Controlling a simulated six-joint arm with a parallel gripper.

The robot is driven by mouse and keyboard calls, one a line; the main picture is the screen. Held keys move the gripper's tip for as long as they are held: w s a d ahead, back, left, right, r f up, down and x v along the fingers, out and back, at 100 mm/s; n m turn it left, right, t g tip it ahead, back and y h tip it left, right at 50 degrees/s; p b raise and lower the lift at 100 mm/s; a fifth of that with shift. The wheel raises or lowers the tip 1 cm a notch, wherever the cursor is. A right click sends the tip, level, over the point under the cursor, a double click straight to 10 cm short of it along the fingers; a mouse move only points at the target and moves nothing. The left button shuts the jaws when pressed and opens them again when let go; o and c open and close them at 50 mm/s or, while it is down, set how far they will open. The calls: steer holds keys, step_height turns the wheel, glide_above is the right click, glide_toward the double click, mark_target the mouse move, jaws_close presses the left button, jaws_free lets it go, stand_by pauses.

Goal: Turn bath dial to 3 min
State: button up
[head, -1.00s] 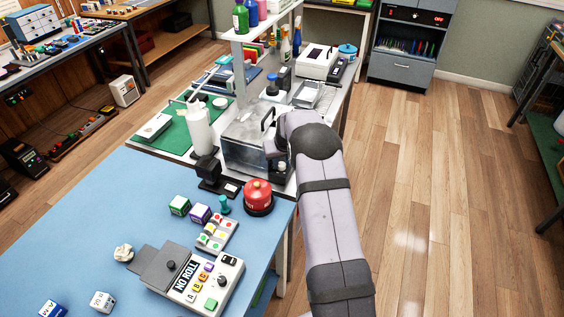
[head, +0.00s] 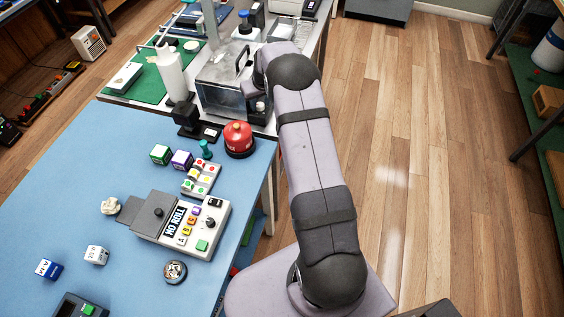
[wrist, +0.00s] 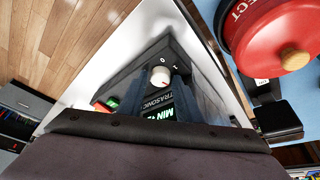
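The bath (head: 218,98) is a shiny metal box with a black handle on top, on the bench beyond the blue table. Its dark front panel (wrist: 132,82) shows in the wrist view, with ULTRASONIC lettering and a lit green MIN readout, partly covered. The dial (wrist: 160,76) is a small white knob with a red mark; a 0 is printed close to it. My gripper (head: 257,98) is at the bath's right front corner, mostly hidden by my arm. In the wrist view its dark body fills the lower part.
A red domed device (head: 239,138) with a wooden knob (wrist: 294,58) is close to my gripper. A black stand (head: 187,115) and a white bottle (head: 171,75) stand left of the bath. A NO ROLL console (head: 180,226) lies on the blue table. Open floor is at right.

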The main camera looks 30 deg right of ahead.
steer(key=n+y, duration=0.1)
steer(key=n, duration=0.2)
steer(key=shift+d+n, duration=0.15)
steer(key=shift+n, duration=0.15)
steer(key=b+v, duration=0.3)
steer(key=v, duration=0.4)
steer(key=s+a+f+m+g+y, duration=0.1)
steer(key=s+a+f+m+g, duration=0.2)
steer(key=s, duration=0.4)
steer(key=s+a+f+m+g+y, duration=0.1)
steer(key=s+f+m+g, duration=0.1)
steer(key=s+f+m, duration=0.45)
steer(key=s+a+r+g, duration=0.1)
steer(key=s+a+r, duration=0.1)
steer(key=s, duration=0.5)
steer(key=s+a+r+n+g, duration=0.1)
steer(key=s+a+r, duration=0.1)
steer(key=s+r, duration=0.2)
steer(key=shift+s+g, duration=0.4)
steer(key=shift+s, duration=1.5)
